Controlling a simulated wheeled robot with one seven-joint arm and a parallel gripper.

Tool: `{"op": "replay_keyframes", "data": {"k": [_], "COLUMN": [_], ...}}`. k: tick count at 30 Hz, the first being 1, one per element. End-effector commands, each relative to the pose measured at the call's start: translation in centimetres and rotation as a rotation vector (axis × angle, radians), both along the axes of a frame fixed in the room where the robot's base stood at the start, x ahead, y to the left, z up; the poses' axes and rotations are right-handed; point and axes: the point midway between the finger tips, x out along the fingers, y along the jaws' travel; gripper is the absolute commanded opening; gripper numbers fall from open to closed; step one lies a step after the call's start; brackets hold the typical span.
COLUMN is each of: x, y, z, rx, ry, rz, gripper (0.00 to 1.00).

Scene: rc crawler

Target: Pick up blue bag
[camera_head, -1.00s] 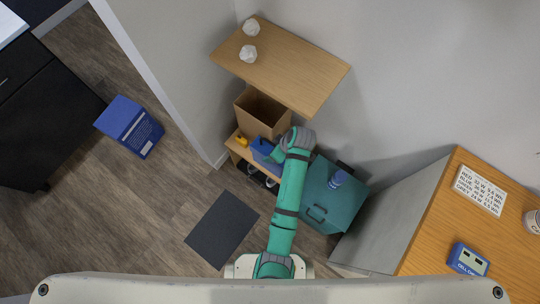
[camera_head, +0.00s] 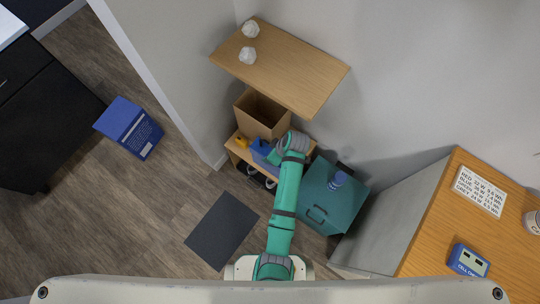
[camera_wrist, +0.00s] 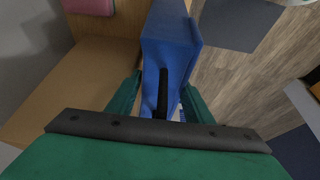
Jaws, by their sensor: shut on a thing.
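The blue bag (camera_head: 260,149) is at the front of the low wooden shelf, beside the open cardboard box. My gripper (camera_head: 274,158) reaches it from the right and partly hides it in the head view. In the wrist view the blue bag (camera_wrist: 172,35) fills the space between my green fingers (camera_wrist: 161,90), which are shut on it. A black strip, perhaps its handle, runs down the bag between the fingers. Whether the bag is touching the shelf or clear of it I cannot tell.
The cardboard box (camera_head: 262,113) stands behind the bag, under an upper wooden shelf (camera_head: 285,72). A teal chest (camera_head: 330,202) is close on the right. A dark mat (camera_head: 222,230) and a blue carton (camera_head: 130,128) are on the floor.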

Motion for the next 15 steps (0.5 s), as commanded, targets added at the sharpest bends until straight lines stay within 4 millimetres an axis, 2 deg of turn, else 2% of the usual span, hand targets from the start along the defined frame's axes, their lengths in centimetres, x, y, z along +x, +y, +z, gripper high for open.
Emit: {"op": "replay_keyframes", "data": {"k": [8,13,15], "x": [0.1,0.2,-0.9], "y": [0.0,0.0,0.0], "z": [1.0,3.3,4.2], "rx": [0.000,0.000,-0.001], "ry": [-0.002,-0.005,-0.002], "rz": [0.001,-0.001,0.000], "gripper": [0.01,0.01,0.01]}}
